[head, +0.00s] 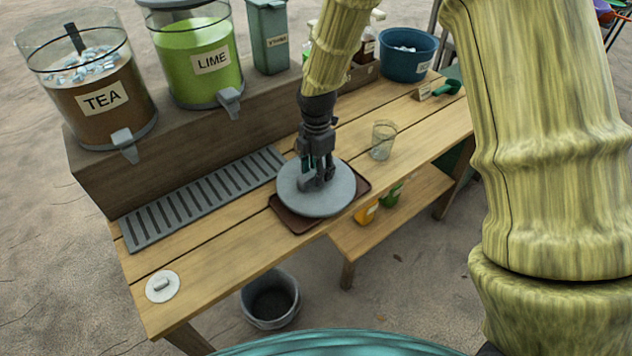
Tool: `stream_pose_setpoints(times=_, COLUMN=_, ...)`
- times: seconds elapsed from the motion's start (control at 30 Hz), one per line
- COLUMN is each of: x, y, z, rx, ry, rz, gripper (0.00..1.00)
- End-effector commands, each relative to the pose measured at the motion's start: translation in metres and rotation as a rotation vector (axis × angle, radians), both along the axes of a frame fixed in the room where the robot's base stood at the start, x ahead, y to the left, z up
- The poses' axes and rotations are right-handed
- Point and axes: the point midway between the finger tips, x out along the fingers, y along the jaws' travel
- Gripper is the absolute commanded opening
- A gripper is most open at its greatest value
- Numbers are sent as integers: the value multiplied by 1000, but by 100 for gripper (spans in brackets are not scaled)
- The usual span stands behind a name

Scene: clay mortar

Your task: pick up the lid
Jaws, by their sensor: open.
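A large round grey lid (325,205) lies flat over a dark brown tray (284,219) on the wooden table. My gripper (316,182) points down over the middle of this lid, its fingers open at the lid's centre. The fingers cover the centre, so I cannot tell whether they touch the lid or a knob there. A smaller, pale round lid-like disc (155,293) with a small knob lies at the table's front left corner.
A clear glass (383,141) stands right of the grey lid. Behind are the open-topped TEA dispenser (98,100), the LIME dispenser (208,62) and a drip grate (200,202). A blue tub (408,55) is back right. A bucket (270,299) stands below the front edge.

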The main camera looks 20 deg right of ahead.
Motion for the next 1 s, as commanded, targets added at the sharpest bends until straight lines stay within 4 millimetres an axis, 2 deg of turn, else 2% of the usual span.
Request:
stream_pose_setpoints(times=0.2, x=0, y=0, z=-14, rx=0, ry=-1, rz=-1, gripper=42)
stream_pose_setpoints(times=1.0, x=0, y=0, z=-18, rx=1, ry=-1, rz=0, gripper=42)
